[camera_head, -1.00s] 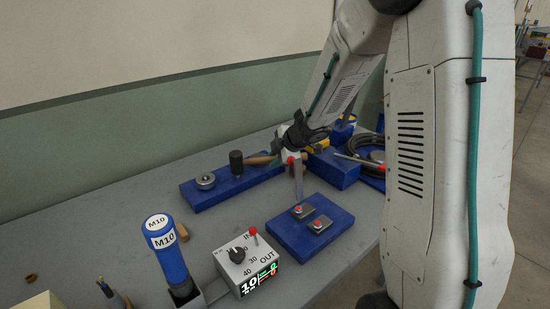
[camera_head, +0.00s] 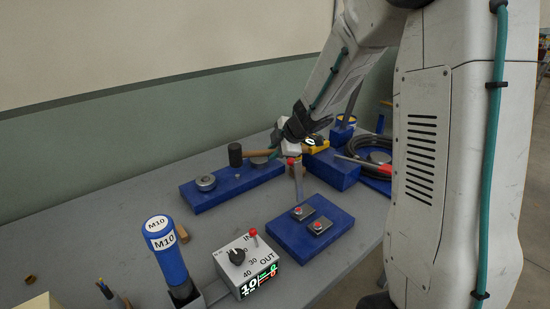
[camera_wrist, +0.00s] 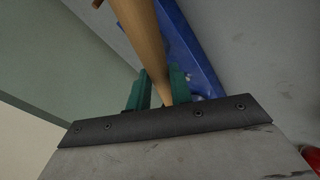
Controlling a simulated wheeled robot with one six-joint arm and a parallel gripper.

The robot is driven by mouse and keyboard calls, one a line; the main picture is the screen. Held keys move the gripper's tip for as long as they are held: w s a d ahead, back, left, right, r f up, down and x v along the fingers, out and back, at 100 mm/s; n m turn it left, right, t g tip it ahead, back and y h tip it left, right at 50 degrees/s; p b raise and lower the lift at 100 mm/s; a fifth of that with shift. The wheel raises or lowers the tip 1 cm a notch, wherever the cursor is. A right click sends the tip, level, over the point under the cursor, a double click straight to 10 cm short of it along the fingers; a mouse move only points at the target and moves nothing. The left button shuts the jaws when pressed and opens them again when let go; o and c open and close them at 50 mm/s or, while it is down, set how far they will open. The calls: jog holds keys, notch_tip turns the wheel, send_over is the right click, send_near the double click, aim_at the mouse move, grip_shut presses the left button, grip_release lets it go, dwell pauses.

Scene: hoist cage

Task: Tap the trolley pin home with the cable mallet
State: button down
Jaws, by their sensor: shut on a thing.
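The mallet has a dark cylindrical head (camera_head: 235,154) and a wooden handle (camera_head: 259,153). In the head view it is held roughly level above the long blue block (camera_head: 222,190). My gripper (camera_head: 284,148) is shut on the handle, to the right of the head. In the wrist view the handle (camera_wrist: 146,38) runs between the green fingers of my gripper (camera_wrist: 160,88); the mallet head is out of that view. A round metal piece (camera_head: 206,182) sits on the left part of the blue block. A tiny light spot shows near the block's middle; I cannot tell whether it is the trolley pin.
A coiled black cable (camera_head: 368,148) is at the right. Bare grey bench (camera_head: 110,220) lies at the left.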

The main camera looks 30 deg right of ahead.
jog(key=shift+r, duration=0.6)
notch_tip(320, 180, down, 5)
jog(key=shift+f, duration=0.1)
jog(key=shift+r, duration=3.1)
